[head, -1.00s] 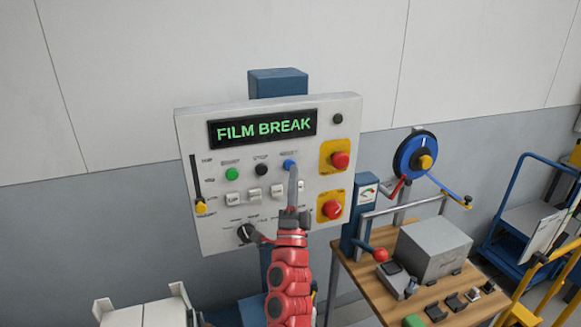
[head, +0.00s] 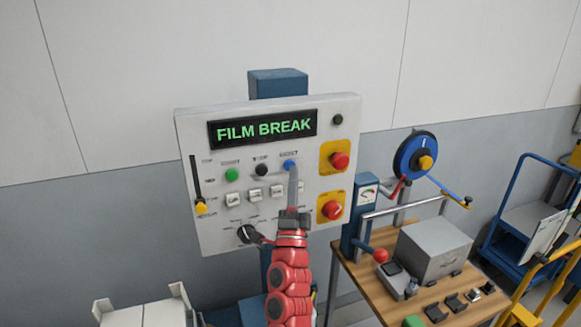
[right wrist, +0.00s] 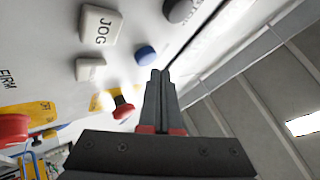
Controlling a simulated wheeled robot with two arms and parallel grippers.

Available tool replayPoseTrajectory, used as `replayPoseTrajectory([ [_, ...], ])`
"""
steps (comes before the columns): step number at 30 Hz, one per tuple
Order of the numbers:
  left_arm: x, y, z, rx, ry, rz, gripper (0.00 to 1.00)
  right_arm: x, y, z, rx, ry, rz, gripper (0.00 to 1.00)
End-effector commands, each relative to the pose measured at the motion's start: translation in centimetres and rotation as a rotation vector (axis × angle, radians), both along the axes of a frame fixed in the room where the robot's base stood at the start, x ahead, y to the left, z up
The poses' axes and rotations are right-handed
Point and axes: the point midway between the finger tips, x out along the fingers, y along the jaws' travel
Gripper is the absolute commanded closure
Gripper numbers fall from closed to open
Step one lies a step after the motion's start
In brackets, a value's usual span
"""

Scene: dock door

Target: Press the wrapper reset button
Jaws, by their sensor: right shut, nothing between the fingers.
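The control panel (head: 220,225) is light grey and tilted in the head view, with a display (head: 262,128) that reads FILM BREAK. The blue reset button (head: 289,163) is in the upper button row, right of a green and a black button. My right gripper (head: 293,172) is shut and empty, its fingertips just below the blue button. In the right wrist view the blue button (right wrist: 145,54) is close to the fingertips (right wrist: 160,73). A small gap seems to show there, but I cannot tell whether they touch. My left gripper is not in view.
Two red mushroom buttons on yellow plates, upper (head: 339,160) and lower (head: 332,210), are right of my gripper. A row of white switches and a black knob (head: 247,233) are below. A wooden bench (head: 365,284) with a grey box (head: 432,252) stands at right.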

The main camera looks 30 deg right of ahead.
Motion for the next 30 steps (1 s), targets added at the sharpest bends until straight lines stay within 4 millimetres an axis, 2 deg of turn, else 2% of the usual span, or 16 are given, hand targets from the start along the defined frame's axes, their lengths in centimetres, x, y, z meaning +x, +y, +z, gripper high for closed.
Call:
replayPoseTrajectory([
  [19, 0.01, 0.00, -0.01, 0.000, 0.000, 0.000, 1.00, 0.00, -0.01, -0.01, 0.000, 0.000, 0.000, 1.00],
  [30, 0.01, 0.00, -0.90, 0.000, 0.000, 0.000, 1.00, 0.79, -0.20, 0.06, -0.001, -0.002, 0.000, 1.00],
])
